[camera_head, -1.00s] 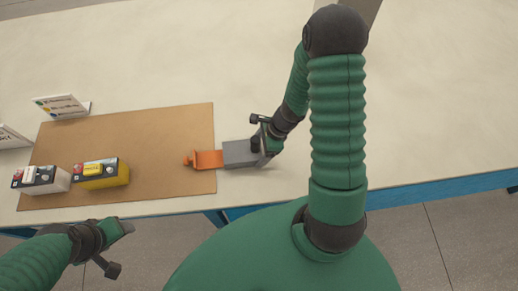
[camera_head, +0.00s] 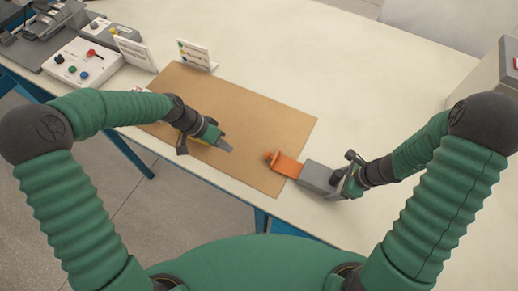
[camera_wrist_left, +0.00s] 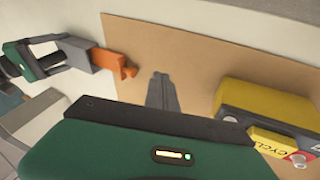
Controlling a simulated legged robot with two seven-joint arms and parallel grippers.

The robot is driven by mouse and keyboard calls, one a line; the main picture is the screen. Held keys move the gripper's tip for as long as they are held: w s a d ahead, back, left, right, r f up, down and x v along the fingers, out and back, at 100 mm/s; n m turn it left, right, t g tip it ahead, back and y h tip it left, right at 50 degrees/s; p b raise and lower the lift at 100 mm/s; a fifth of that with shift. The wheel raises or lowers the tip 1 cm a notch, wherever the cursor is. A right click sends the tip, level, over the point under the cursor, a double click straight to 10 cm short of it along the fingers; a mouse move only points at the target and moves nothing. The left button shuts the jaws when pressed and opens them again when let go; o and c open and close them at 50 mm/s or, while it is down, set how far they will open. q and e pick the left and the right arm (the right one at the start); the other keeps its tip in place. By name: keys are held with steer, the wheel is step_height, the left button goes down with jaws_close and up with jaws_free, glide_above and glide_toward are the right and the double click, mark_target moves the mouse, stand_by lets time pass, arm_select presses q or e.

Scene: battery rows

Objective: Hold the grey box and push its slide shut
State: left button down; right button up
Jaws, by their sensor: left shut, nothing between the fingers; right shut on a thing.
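The grey box (camera_head: 319,177) lies at the right edge of the brown mat, with its orange slide (camera_head: 285,165) sticking out to the left over the mat. Both also show in the left wrist view, the box (camera_wrist_left: 76,50) and the slide (camera_wrist_left: 113,64). My right gripper (camera_head: 343,182) is shut on the right end of the box. My left gripper (camera_head: 226,147) is shut and empty over the mat, to the left of the slide's tip and apart from it. In the left wrist view its closed fingers (camera_wrist_left: 161,92) point toward the mat.
The brown mat (camera_head: 270,115) is bare around the slide. Signs (camera_head: 195,55) and a control panel (camera_head: 82,62) stand at the back left. A grey case (camera_head: 490,75) stands right.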

mark_target(290, 166)
steer(key=shift+a, duration=0.1)
steer(key=shift+s, duration=0.1)
arm_select(q)
steer(key=shift+m+h, duration=0.3)
steer(key=shift+h, duration=0.6)
steer(key=w+d+f, duration=0.1)
steer(key=d+f, duration=0.1)
steer(key=w+d+f, duration=0.1)
steer(key=d+f, duration=0.1)
steer(key=d, duration=0.1)
steer(key=w+d+f, duration=0.2)
steer(key=f, duration=0.1)
steer(key=shift+d+f, duration=0.1)
steer(key=shift+d, duration=0.1)
steer(key=s+d, duration=0.2)
steer(key=shift+d, duration=0.4)
steer(key=shift+s+d, duration=0.1)
steer(key=shift+d, duration=0.15)
steer(key=s+d, duration=0.1)
steer(key=d, duration=0.1)
steer(key=s+d, duration=0.2)
steer(key=d, duration=0.1)
steer(key=s+d, duration=0.2)
steer(key=d, duration=0.1)
steer(key=shift+d, duration=0.2)
